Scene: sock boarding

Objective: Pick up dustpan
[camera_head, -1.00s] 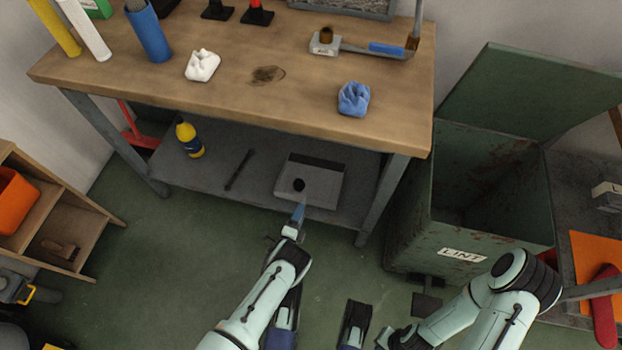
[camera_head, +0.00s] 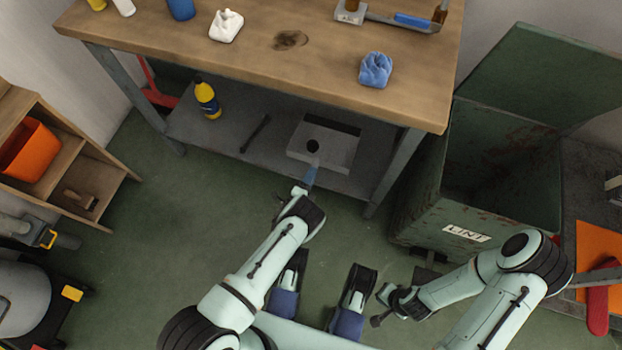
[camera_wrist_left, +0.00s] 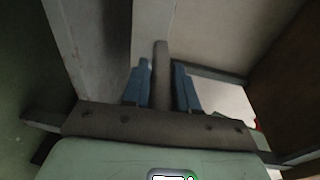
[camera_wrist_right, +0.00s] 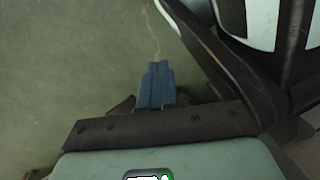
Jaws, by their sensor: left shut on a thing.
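The grey dustpan (camera_head: 338,150) lies on the lower shelf of the workbench, close to the shelf's front edge. A round dark spot shows near its handle end. My left gripper (camera_head: 311,173) reaches in from the front and is shut on the dustpan's handle. In the left wrist view the dark handle (camera_wrist_left: 161,72) stands between the two blue fingers. I cannot tell whether the dustpan is lifted off the shelf. My right gripper (camera_wrist_right: 155,85) is shut and empty over the green floor, its blue fingers together; in the head view it is low, right of centre.
The workbench (camera_head: 330,75) has a top overhanging the shelf and a front right leg (camera_head: 398,172) near the dustpan. A yellow-blue bottle (camera_head: 207,100) and a dark bar (camera_head: 255,133) share the shelf. The green lint bin (camera_head: 430,190) stands to the right.

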